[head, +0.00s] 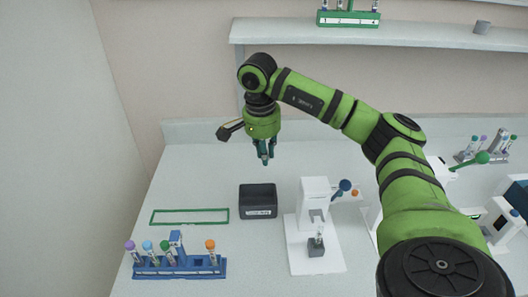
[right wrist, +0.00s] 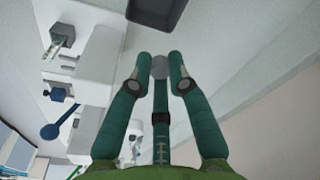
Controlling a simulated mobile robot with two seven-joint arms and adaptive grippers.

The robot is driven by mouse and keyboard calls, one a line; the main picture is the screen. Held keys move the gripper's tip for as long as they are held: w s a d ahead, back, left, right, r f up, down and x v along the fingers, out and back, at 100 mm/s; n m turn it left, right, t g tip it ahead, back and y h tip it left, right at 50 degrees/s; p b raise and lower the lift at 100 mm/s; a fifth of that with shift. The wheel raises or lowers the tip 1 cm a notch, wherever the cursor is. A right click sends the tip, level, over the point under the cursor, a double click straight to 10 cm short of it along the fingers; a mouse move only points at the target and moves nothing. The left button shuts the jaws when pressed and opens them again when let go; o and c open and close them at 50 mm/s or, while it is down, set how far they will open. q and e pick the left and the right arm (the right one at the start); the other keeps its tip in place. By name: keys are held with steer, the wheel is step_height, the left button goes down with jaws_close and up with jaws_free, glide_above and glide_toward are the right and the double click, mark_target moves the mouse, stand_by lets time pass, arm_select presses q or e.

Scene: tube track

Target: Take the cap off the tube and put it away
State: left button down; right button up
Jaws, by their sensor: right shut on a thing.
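My right gripper (head: 266,160) hangs pointing down, above and behind the black box (head: 258,213). In the right wrist view its fingertips are shut on a small grey round cap (right wrist: 160,68). The cap is too small to make out in the head view. A clear tube (head: 319,232) stands upright in a grey block (head: 316,250) on the base of the white device (head: 314,196), and no cap shows on it. The black box is open-topped with a white label, and it also shows at the top of the right wrist view (right wrist: 155,12). My left gripper is not in view.
A blue rack (head: 180,270) with several colour-capped tubes stands at the front left, with a green rectangular frame (head: 190,217) behind it. A blue-knobbed lever (head: 345,185) sticks out right of the white device. More equipment stands at right. The back left table is clear.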

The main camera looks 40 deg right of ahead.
steer(key=shift+w+d+f+n+b, duration=0.15)
steer(key=shift+w+f+b, duration=0.15)
steer(key=shift+f, duration=0.25)
steer(key=shift+w+a+f+n+b, duration=0.15)
steer(key=shift+w+f+b, duration=0.15)
steer(key=shift+f, duration=0.2)
step_height(320, 180, down, 5)
steer(key=b, duration=0.4)
steer(key=shift+d+r, duration=0.15)
steer(key=shift+r, duration=0.05)
steer(key=shift+s, duration=0.1)
steer(key=o, duration=0.7)
steer(key=shift+o, duration=0.2)
